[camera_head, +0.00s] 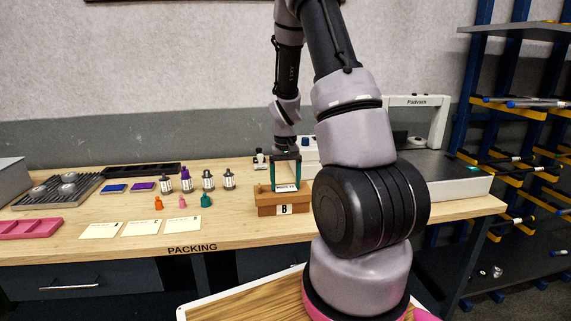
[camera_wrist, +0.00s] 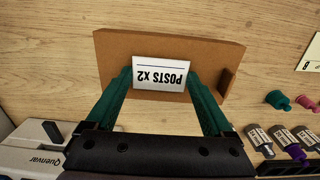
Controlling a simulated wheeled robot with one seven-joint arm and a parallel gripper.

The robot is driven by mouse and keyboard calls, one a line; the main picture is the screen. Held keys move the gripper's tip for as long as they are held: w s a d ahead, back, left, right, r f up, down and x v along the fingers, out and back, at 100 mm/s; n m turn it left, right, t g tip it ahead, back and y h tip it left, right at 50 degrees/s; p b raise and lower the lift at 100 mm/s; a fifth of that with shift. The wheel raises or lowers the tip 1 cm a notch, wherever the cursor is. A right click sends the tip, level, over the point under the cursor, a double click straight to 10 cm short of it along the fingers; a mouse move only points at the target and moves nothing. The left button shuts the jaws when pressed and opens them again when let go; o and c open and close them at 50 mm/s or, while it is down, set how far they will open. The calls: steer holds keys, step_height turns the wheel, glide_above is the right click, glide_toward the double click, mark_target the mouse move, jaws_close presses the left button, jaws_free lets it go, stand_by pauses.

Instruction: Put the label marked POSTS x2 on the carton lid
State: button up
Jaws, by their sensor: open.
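The white label marked POSTS x2 (camera_wrist: 161,74) lies flat on the brown carton lid (camera_wrist: 215,55) in the wrist view, its print upside down there. The carton (camera_head: 265,201), with a B on its front, stands on the packing bench in the head view, and the label (camera_head: 286,188) shows at its top. My gripper (camera_head: 285,179) is over the lid with its teal fingers pointing down. In the wrist view my gripper (camera_wrist: 160,82) is open, one finger on each side of the label. Whether the fingertips touch the label or lid is hard to tell.
Several small bottles (camera_head: 186,180) and coloured pieces (camera_head: 182,201) stand left of the carton. Cream cards (camera_head: 141,227) lie near the bench's front edge. A pink tray (camera_head: 30,229) is at far left. A grey Quenvar device (camera_wrist: 35,157) is close by my gripper.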

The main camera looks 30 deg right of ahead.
step_height(320, 180, up, 12)
step_height(320, 180, up, 13)
steer(key=t+y, duration=0.1)
steer(key=t, duration=0.2)
glide_above(286, 188)
steer(key=s+a, duration=0.6)
steer(key=s, duration=0.1)
steer(key=s+a+r+m+t+y, duration=0.1)
steer(key=s+a+r+t, duration=0.3)
steer(key=s, duration=0.8)
step_height(286, 188, up, 3)
steer(key=shift+s+a+r, duration=0.2)
steer(key=shift+s+a, duration=0.2)
steer(key=shift+a, duration=0.85)
